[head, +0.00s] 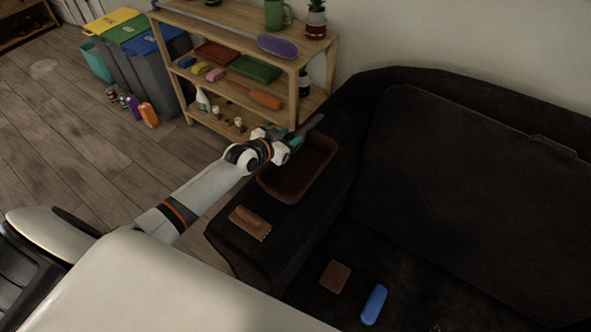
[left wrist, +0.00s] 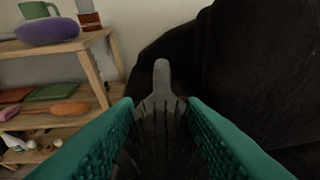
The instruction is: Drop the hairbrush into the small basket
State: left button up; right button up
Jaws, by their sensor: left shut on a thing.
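The hairbrush (head: 309,126) is dark grey and held in my left gripper (head: 291,142). In the left wrist view the hairbrush (left wrist: 160,105) lies between the green finger pads, with its bristles near and its paler grey end pointing away. The small basket (head: 285,193) is brown, open-topped and rectangular, and sits on the dark sofa's arm. In the head view my left gripper and the hairbrush overlap the basket's far left edge; their height above it is hard to tell. The basket does not show in the left wrist view. My right gripper is out of view.
A brown brush (head: 250,222) lies on the sofa arm in front of the basket. A brown square block (head: 335,277) and a blue oblong thing (head: 374,304) lie on the seat. A wooden shelf (head: 225,126) with several items stands behind my left arm, near coloured bins (head: 150,60).

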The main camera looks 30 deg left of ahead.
pick_arm(q)
notch_tip(320, 180, down, 4)
jog(key=b, duration=0.3)
jog(key=shift+f, duration=0.25)
jog(key=shift+r, duration=0.1)
jog(key=o, duration=1.1)
jog(key=shift+s, duration=0.2)
jog(key=p+v, duration=0.1)
jog(key=v, duration=1)
jog(key=shift+s+a+r, duration=0.15)
jog(key=shift+s+r, duration=0.1)
